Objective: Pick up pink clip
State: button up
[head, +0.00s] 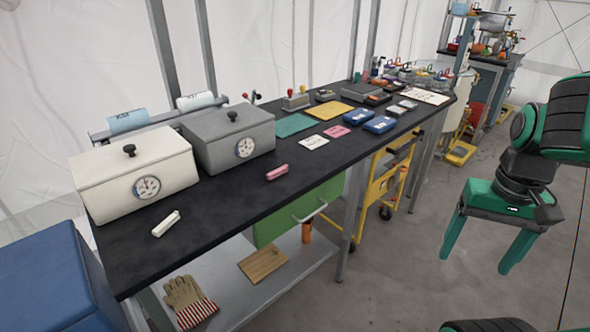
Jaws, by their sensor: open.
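A small pink clip (277,173) lies on the black tabletop, in front of the grey box with a dial. Nothing touches it. My gripper (478,263) hangs at the right of the head view, over the grey floor. Its two green fingers point down and stand apart, with nothing between them. It is well to the right of the table and apart from the clip.
A white clip (166,223) lies near the table's front edge. A white box (118,185) and a grey box (212,148) stand behind the clips. A pink card (337,131) and blue cases (379,124) lie farther along the black table (230,212). A yellow trolley (396,180) stands beneath.

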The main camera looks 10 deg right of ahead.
aim_at(275, 173)
jog(key=u, duration=0.8)
jog(key=k, duration=0.9)
jog(key=z, duration=0.6)
jog(key=i, duration=0.5)
jog(key=u, duration=0.05)
